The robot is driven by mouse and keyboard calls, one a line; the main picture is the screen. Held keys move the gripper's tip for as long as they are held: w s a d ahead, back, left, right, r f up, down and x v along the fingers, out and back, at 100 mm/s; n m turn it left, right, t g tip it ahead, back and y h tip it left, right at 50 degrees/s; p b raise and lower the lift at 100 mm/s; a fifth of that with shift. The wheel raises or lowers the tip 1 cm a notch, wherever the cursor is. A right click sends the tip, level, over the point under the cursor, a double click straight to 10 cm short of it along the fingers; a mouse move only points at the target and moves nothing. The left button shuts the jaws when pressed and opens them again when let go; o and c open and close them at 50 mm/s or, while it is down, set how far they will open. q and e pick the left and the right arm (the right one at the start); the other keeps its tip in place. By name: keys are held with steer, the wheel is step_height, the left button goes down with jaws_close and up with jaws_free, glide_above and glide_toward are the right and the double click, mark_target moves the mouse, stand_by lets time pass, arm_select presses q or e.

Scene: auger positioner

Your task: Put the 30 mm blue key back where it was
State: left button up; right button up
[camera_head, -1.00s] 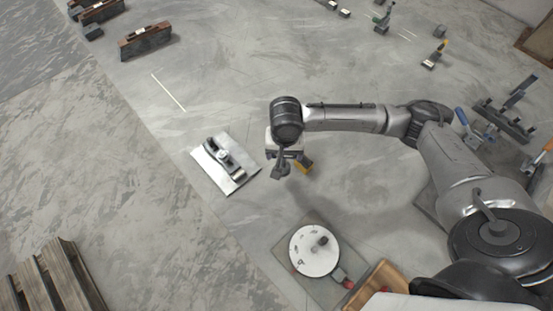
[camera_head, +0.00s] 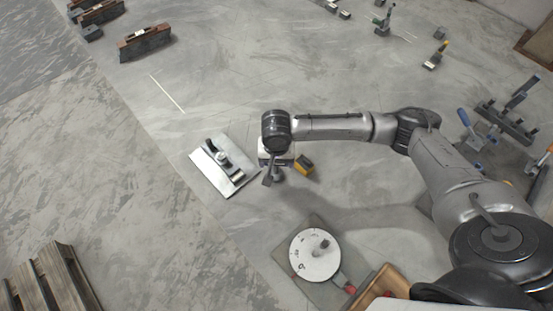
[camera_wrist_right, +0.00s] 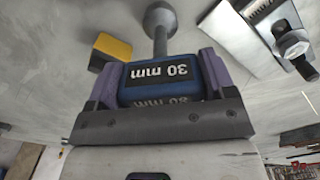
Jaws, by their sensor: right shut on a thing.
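The blue key (camera_wrist_right: 162,68), with a "30 mm" label on its block, sits between the purple fingers of my right gripper (camera_wrist_right: 160,75) in the right wrist view. The gripper is shut on it. The key's grey shaft and round end (camera_wrist_right: 159,18) point away from the gripper. In the head view my right gripper (camera_head: 275,165) hangs above the floor, just right of a metal plate fixture; the key is hard to make out there. My left gripper is not in view.
The metal plate (camera_head: 223,178) carries a bolted clamp. A yellow and black block (camera_head: 304,165) lies beside the gripper; it also shows in the wrist view (camera_wrist_right: 110,50). A white round dial (camera_head: 315,256) stands nearer. Blue-handled tools (camera_head: 465,118) stand at the right.

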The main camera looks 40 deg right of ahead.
steer(key=o, duration=1)
steer(key=shift+f, duration=0.1)
steer(key=shift+c, duration=0.2)
steer(key=shift+o, duration=1.4)
